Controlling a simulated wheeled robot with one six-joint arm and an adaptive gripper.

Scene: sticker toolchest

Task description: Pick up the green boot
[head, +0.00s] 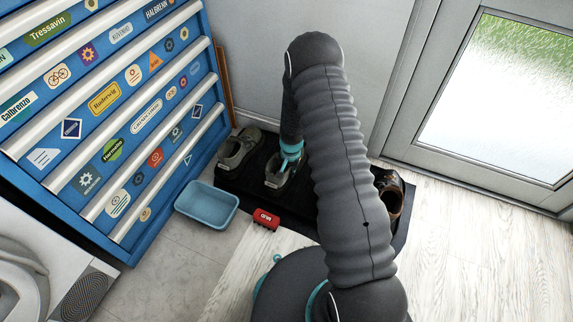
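A grey-green boot (272,181) stands on a black mat (240,186), partly covered by my gripper. My gripper (287,168), with teal fingers, points down at this boot's opening and overlaps it in the picture. Whether the fingers touch or grip the boot cannot be told, as they are small and partly hidden. Another grey-green boot (236,150) stands further left on the mat, near the toolchest. A brown boot (396,200) stands at the mat's right end, partly hidden by my arm. My arm also hides the middle of the mat.
A blue sticker-covered toolchest (125,255) fills the left. A wall stands behind, with a glazed door (460,167) at right. Floor at right is clear.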

